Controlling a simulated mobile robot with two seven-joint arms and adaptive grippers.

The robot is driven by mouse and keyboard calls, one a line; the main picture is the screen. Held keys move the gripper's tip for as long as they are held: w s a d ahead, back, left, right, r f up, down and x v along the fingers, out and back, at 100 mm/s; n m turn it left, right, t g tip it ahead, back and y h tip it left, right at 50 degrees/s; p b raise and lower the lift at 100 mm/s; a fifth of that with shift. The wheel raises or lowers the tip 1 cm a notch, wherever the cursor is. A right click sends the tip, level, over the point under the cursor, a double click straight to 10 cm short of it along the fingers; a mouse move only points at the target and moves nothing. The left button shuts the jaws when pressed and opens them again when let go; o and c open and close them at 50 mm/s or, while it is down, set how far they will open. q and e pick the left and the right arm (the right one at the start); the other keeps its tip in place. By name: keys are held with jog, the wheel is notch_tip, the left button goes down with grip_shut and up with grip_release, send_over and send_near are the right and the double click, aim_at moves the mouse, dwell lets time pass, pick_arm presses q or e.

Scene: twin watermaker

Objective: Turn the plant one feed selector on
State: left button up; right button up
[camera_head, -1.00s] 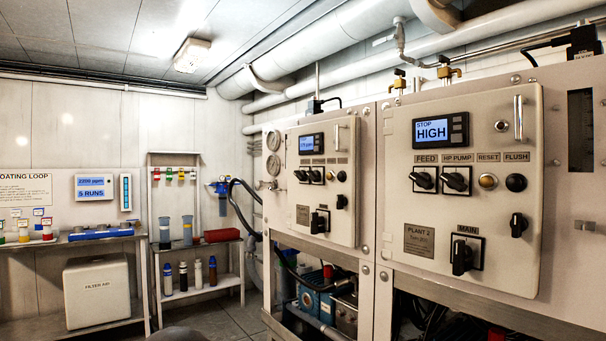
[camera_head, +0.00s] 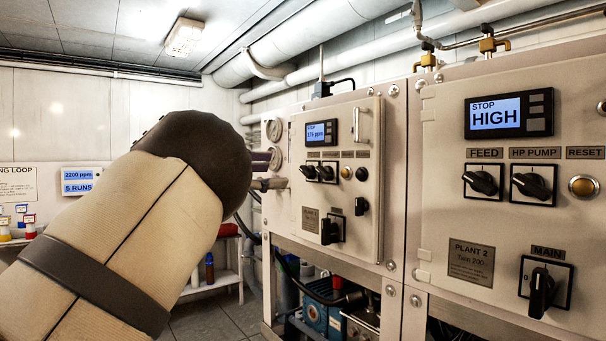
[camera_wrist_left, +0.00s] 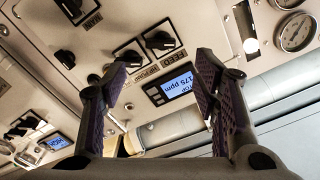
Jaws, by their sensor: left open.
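The plant one feed selector (camera_head: 309,172) is a black knob on a square plate, under the small display on the farther cream panel (camera_head: 340,230). Its exact setting is too small to tell. In the left wrist view, turned over, the feed selector (camera_wrist_left: 160,40) lies beyond the gap between my fingertips. My left gripper (camera_head: 271,171) is in front of the panel's left side, partly hidden by my forearm. In the wrist view, my left gripper (camera_wrist_left: 160,72) has its purple-padded fingers spread, with nothing between them, apart from the knob. My right gripper is not in view.
The plant one HP pump selector (camera_head: 326,173) is close beside the feed selector. The main selector (camera_head: 332,230) is below. The Plant 2 panel (camera_head: 460,215) stands nearer on the right, its display (camera_head: 495,115) reading STOP HIGH. Pipes run above.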

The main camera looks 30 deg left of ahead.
aim_at(304, 172)
pick_arm(q)
jog(key=x, duration=0.7)
jog(key=shift+w+f, duration=0.1)
jog(key=shift+w, duration=0.3)
jog(key=c, duration=1.2)
